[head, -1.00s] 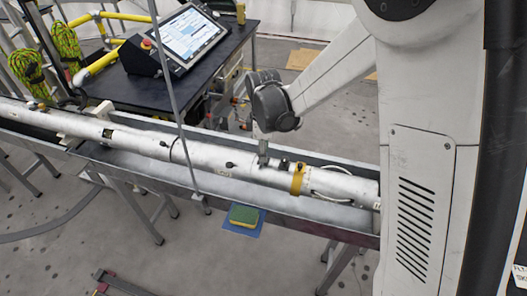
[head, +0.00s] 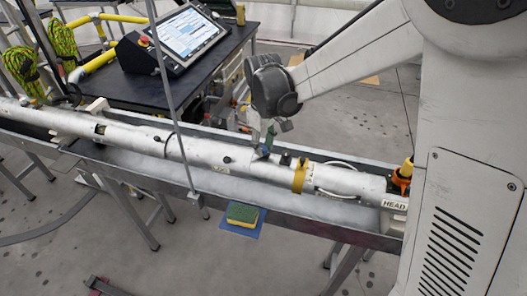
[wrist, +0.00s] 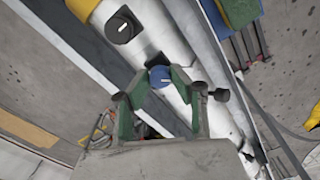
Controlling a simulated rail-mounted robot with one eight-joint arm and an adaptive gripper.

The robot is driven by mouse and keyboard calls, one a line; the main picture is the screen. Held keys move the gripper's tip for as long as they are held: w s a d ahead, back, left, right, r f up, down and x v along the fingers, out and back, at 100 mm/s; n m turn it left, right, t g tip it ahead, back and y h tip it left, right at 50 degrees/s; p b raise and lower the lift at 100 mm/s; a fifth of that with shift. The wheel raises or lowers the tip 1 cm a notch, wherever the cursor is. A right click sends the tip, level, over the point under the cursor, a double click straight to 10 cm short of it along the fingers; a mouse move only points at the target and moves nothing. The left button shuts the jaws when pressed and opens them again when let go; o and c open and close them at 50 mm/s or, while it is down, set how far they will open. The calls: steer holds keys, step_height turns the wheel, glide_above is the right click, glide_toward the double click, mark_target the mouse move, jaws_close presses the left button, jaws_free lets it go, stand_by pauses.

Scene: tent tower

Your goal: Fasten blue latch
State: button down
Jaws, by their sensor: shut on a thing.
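The blue latch (wrist: 160,76) is a small round blue knob on the side of the long white tube (head: 208,157), beside a black fitting. In the wrist view my gripper (wrist: 162,79) has its two green fingers closed around the blue latch, one on each side. In the head view my gripper (head: 266,143) reaches down onto the top of the tube, left of the yellow band (head: 299,177). The latch is hidden there behind the fingers. Whether the latch is fastened cannot be told.
A black knob with a white mark (wrist: 124,26) sits on the tube near the latch. The tube lies in a long grey trough (head: 150,172). A yellow and green sponge (head: 242,215) lies on a blue cloth in front. A black table with a screen (head: 188,35) stands behind.

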mark_target(264, 148)
steer(key=m+b, duration=0.3)
steer(key=m, duration=0.2)
steer(key=shift+f+m, duration=0.1)
steer(key=shift+m, duration=0.2)
steer(key=shift+m+b, duration=0.9)
steer(key=shift+m, duration=1.4)
steer(key=c, duration=1.5)
jaws_free()
step_height(264, 148, up, 12)
steer(key=shift+r, duration=0.1)
